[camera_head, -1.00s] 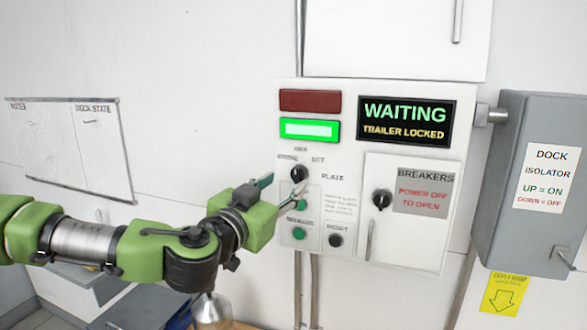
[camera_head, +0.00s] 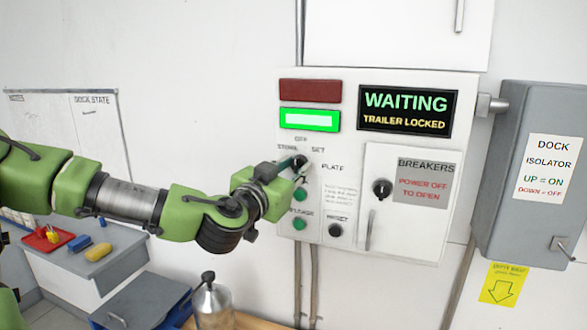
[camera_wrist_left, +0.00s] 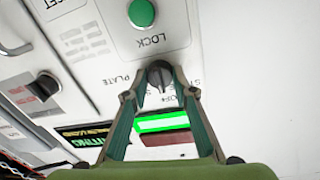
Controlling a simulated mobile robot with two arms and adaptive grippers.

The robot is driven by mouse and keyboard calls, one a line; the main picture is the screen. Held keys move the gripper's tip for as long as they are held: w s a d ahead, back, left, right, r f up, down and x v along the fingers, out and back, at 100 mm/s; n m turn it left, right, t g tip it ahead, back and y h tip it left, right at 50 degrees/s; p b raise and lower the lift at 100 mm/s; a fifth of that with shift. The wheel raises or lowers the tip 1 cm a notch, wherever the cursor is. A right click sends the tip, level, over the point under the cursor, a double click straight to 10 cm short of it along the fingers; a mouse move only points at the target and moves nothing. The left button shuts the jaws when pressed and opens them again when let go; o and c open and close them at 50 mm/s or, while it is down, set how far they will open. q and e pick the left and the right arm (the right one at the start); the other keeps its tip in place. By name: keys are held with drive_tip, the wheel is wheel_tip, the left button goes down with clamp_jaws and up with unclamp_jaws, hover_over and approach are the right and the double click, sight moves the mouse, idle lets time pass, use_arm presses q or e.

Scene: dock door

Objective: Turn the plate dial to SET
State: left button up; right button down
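The black plate dial (camera_head: 300,161) is on the white control box (camera_head: 420,240), below the green lamp, with OFF above it, STORE left and SET right. In the left wrist view, upside down, the dial (camera_wrist_left: 160,76) sits between my left gripper's fingertips (camera_wrist_left: 161,84). A pale mark on it seems to point towards the OFF side. My left gripper (camera_head: 298,170) is at the dial in the head view and partly hides it. The fingers lie on both sides of it; whether they press on it I cannot tell. My right gripper is not in view.
Green buttons (camera_head: 299,194) and a black RESET knob (camera_head: 335,230) lie close below the dial. The breaker door (camera_head: 425,165) has another black knob (camera_head: 382,189). A screen (camera_head: 405,112) reads WAITING, TRAILER LOCKED. A grey isolator box (camera_head: 525,220) stands at right.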

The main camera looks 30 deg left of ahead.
use_arm(q)
drive_tip(key=c, duration=0.4)
